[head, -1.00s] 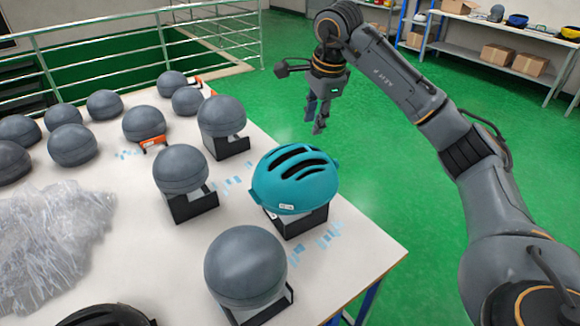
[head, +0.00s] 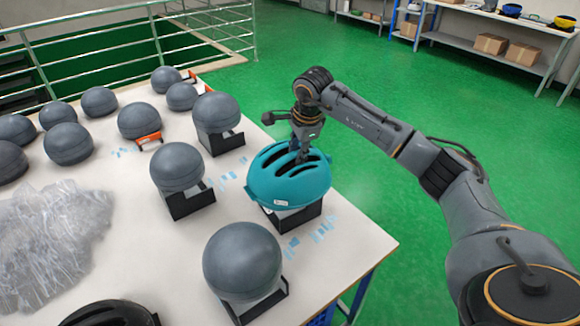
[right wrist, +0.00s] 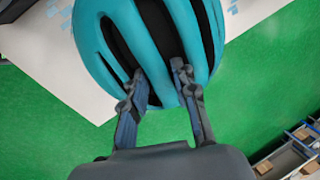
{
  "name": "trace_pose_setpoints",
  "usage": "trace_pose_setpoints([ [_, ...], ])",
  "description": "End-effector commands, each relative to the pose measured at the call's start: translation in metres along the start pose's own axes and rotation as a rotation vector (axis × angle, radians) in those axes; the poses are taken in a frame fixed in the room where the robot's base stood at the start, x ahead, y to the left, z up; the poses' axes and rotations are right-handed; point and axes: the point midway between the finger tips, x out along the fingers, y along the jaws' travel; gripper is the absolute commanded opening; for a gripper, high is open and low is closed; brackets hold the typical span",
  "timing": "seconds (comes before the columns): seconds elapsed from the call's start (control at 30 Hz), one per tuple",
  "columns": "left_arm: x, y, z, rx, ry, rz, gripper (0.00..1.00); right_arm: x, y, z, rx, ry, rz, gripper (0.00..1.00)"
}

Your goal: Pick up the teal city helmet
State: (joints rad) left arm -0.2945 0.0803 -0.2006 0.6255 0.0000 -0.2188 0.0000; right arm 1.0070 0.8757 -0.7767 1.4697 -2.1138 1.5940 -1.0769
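The teal city helmet (head: 288,188) sits on a dark stand on a grey head form at the table's right side. It has long dark vents and a small white label. My right gripper (head: 302,156) is over the helmet's top far edge, fingers pointing down. In the right wrist view the two fingers (right wrist: 158,82) are spread apart at the near edge of the helmet (right wrist: 90,50), beside its vents. Whether the fingertips touch the shell I cannot tell. My left gripper is not in view.
Grey domed heads on dark stands (head: 242,260) (head: 177,167) (head: 217,112) stand close around the helmet. Clear plastic wrap (head: 50,240) lies at left, and a black rounded object (head: 108,314) shows at the bottom. The table (head: 365,238) ends just right of the helmet, with open green floor beyond.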

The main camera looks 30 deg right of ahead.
Motion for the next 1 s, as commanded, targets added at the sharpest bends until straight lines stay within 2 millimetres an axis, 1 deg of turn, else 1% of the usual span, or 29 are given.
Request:
trace_pose_setpoints([
  [0.17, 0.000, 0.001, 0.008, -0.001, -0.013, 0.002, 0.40, 0.000, 0.000, 0.000, 0.000, 0.000, 0.000, 0.28],
  [0.2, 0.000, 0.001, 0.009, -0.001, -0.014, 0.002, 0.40, 0.000, 0.000, 0.000, 0.000, 0.000, 0.000, 0.20],
  [0.27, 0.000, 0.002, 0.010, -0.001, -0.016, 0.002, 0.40, 0.000, 0.000, 0.000, 0.000, 0.000, 0.000, 0.08],
  [0.3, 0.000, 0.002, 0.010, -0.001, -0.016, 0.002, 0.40, 0.000, 0.000, 0.000, 0.000, 0.000, 0.000, 0.00],
  [0.77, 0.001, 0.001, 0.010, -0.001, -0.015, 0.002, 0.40, -0.003, -0.002, 0.000, 0.001, -0.001, -0.004, 0.00],
  [0.87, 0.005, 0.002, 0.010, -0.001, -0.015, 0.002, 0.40, -0.013, -0.006, 0.000, 0.002, 0.000, -0.007, 0.00],
  [1.0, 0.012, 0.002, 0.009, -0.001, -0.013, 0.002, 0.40, -0.040, -0.014, 0.000, 0.002, -0.001, -0.009, 0.00],
])
